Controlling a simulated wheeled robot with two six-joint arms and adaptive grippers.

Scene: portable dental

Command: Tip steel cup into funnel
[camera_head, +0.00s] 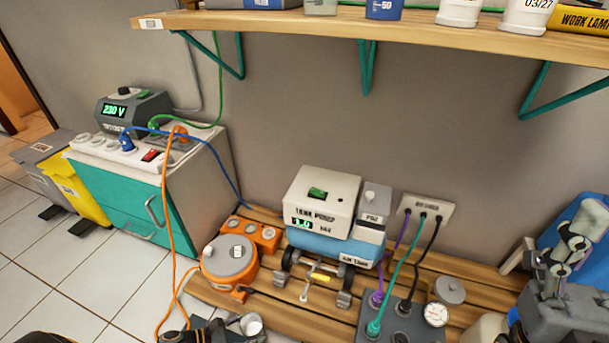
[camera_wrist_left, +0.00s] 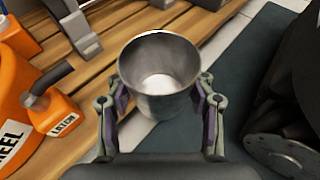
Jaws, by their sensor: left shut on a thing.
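The steel cup (camera_wrist_left: 160,98) is upright between the two fingers of my left gripper (camera_wrist_left: 161,94), which is shut on its sides. Its mouth faces the left wrist camera, and a pale white patch shows at the bottom; I cannot tell if this is contents. In the head view the cup (camera_head: 251,325) is at the bottom edge, beside my left gripper (camera_head: 228,332), which is partly cut off. A grey jointed gripper, seemingly my right one (camera_head: 567,255), is at the right edge; its opening is unclear. I cannot make out a funnel in either view.
An orange reel (camera_head: 229,270) and a pump on a blue air tank (camera_head: 332,248) stand on the wooden slats. A grey box (camera_head: 385,325) with plugged cables and a gauge (camera_head: 436,314) are to the right. A shelf (camera_head: 350,27) hangs above. An orange cable runs down left.

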